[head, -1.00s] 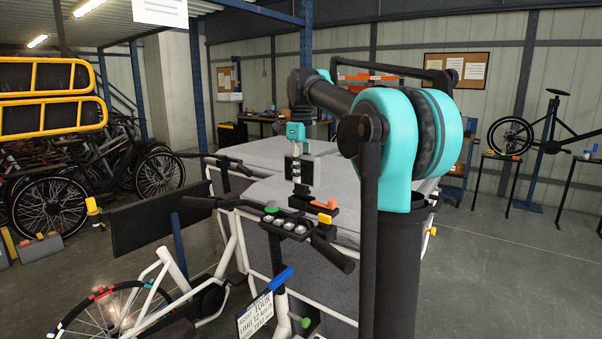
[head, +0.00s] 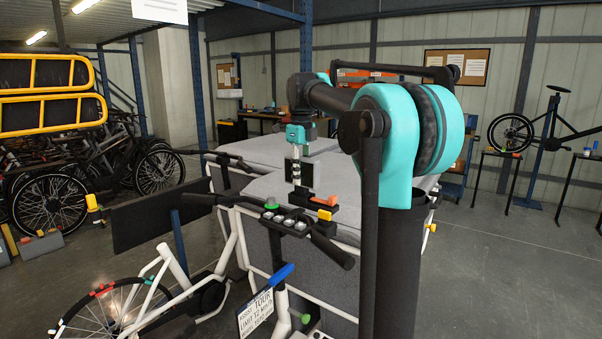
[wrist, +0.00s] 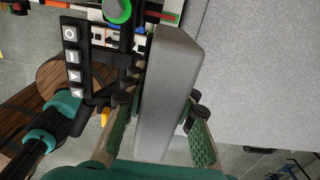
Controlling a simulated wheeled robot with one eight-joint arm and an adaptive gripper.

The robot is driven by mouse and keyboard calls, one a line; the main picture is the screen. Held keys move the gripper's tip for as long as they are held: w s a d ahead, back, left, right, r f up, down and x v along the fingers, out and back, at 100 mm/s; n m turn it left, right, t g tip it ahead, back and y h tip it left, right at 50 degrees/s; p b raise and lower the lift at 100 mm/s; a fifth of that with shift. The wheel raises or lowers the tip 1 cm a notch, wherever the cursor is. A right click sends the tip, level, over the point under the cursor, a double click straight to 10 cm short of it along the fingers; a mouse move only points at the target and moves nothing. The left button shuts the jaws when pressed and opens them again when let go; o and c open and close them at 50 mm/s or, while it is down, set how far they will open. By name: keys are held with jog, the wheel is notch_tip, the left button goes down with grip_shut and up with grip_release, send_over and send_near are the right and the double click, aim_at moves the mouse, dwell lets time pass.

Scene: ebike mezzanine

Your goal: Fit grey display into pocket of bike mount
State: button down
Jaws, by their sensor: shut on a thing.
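The grey display (wrist: 168,90) is a slim slab held on edge between the two fingers of my gripper (wrist: 160,130) in the wrist view. In the head view my gripper (head: 297,158) hangs above the handlebar, and the display (head: 304,176) shows as a dark upright plate. The black bike mount (head: 318,214), with orange and yellow parts, sits on the handlebar just below and right of the display. The pocket cannot be made out, and I cannot tell whether display and mount touch.
A button pad (wrist: 74,58) lies left of the display in the wrist view. The handlebar carries a button cluster (head: 287,221) and a green knob (head: 270,206). A large grey cargo box (head: 262,187) stands behind. A blue-gripped lever (head: 281,275) is below.

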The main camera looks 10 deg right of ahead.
aim_at(301, 157)
jog(key=shift+f, duration=1)
jog(key=c, duration=1.1)
grip_release()
jog(key=shift+c, duration=0.2)
notch_tip(301, 157, up, 12)
jog(key=shift+f, duration=0.1)
